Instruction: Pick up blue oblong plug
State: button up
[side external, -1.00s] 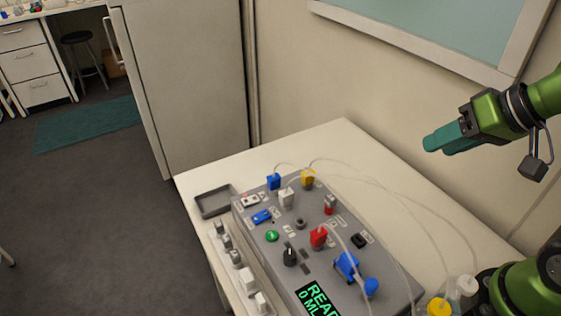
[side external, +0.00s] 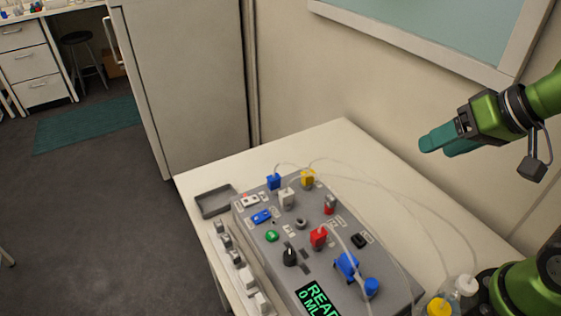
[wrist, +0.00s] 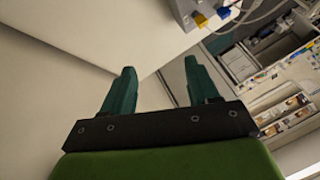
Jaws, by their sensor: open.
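Several blue parts are on the grey console (side external: 405,292). A blue plug (side external: 273,182) stands at its back left with a pale tube; it also shows in the wrist view (wrist: 224,12). A flat blue oblong piece (side external: 261,216) lies on the left part of the panel. A larger blue piece (side external: 346,264) sits at the front right, beside a blue cylinder (side external: 371,286). I cannot tell for sure which is the oblong plug. My gripper (side external: 438,145), with teal fingers, is open and empty, high above and to the right of the console; its spread fingers show in the wrist view (wrist: 160,68).
A grey tray (side external: 214,203) lies at the left. Bottles (side external: 439,306) stand at the front right. The wall is behind the table.

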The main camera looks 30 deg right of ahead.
jog(key=w+a+n+g, duration=0.35)
jog(key=w+a, duration=0.55)
jog(key=w, duration=0.3)
jog(key=g+h, duration=0.2)
jog(key=g, duration=0.2)
send_over(274, 177)
jog(key=shift+n+t, duration=0.25)
notch_tip(274, 177, down, 10)
jog(key=shift+w+a+f, duration=0.15)
jog(key=shift+f, duration=2.75)
jog(key=shift+c, duration=0.4)
jog(key=c, duration=1)
grip_shut()
